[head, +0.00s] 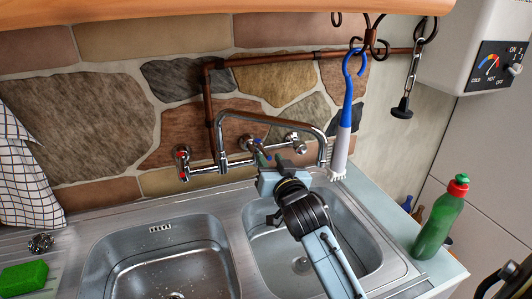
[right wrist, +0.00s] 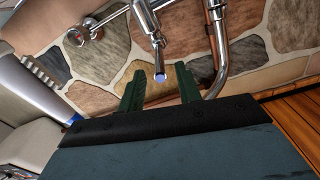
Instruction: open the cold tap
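The chrome mixer tap (head: 240,162) stands against the stone wall above the sink. Its red-marked handle (head: 183,158) is on the left. The cold tap's lever has a blue end (head: 268,156), partly hidden by my right gripper in the head view. In the right wrist view the blue-tipped lever (right wrist: 159,77) lies between the two dark green fingers. My right gripper (head: 273,162) is open around the lever end, with gaps on both sides; it also shows in the right wrist view (right wrist: 160,92). I cannot tell how deep the lever sits between the fingers. My left gripper is not in view.
A blue-and-white brush (head: 344,135) hangs close right of the gripper. The spout (head: 322,145) and a copper pipe (head: 208,105) are nearby. Two sink basins (head: 165,225) lie below. A green bottle (head: 438,222) stands right, a green sponge (head: 22,278) left.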

